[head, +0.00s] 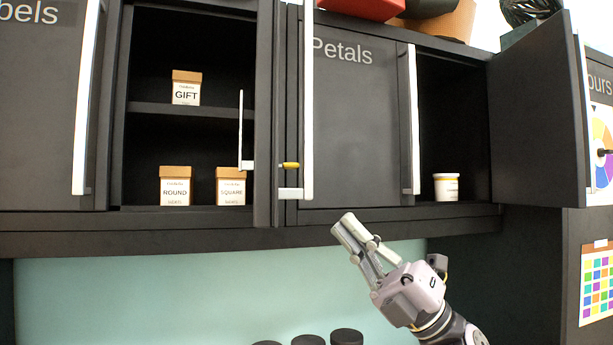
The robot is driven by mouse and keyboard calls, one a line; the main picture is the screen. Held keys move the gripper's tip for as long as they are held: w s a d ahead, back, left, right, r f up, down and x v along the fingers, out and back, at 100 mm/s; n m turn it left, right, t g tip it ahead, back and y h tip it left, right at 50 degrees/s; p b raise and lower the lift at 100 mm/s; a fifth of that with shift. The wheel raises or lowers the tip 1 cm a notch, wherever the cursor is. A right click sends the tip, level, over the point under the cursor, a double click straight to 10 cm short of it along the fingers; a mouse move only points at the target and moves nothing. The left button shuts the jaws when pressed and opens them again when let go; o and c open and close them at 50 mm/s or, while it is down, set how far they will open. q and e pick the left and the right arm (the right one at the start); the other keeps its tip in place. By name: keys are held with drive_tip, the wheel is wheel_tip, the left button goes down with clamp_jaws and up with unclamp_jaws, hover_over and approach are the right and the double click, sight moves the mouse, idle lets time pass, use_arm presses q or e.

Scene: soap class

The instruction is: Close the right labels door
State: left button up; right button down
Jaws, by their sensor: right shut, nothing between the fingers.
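The right labels door (264,110) stands swung open toward me and shows almost edge-on, at the right side of the open labels compartment (150,120). A long white handle (307,100) stands out on its right side. A thinner white bar (240,130) shows on its left side. The left labels door (40,110), with part of the label lettering, looks shut. My right gripper (350,230) is shut and empty. In the picture it is below the Petals door, right of and lower than the open door, with no visible contact. My left gripper is out of view.
The compartment holds a GIFT box (186,88), a ROUND box (175,186) and a SQUARE box (230,186). The Petals door (355,120) looks shut. Another door (540,110) stands open at right, near a white tub (446,187). Dark lids (346,337) show below.

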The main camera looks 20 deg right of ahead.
sight(308, 177)
drive_tip(key=s+d+r+n+g+h, duration=0.2)
drive_tip(key=s+r+n+g+h, duration=0.2)
drive_tip(key=s+n, duration=0.25)
drive_tip(key=s+d+r+n+g+h, duration=0.2)
drive_tip(key=s+r+n+g+h, duration=0.15)
drive_tip(key=s+n, duration=0.3)
drive_tip(key=shift+n, duration=0.3)
drive_tip(key=p+x, duration=0.1)
drive_tip(key=x, duration=0.3)
drive_tip(key=p+x, duration=0.2)
drive_tip(key=x, duration=0.3)
drive_tip(key=p+x, duration=0.2)
drive_tip(key=x, duration=0.3)
drive_tip(key=shift+w+a+f, duration=0.1)
drive_tip(key=shift+f, duration=0.15)
drive_tip(key=shift+a, duration=0.1)
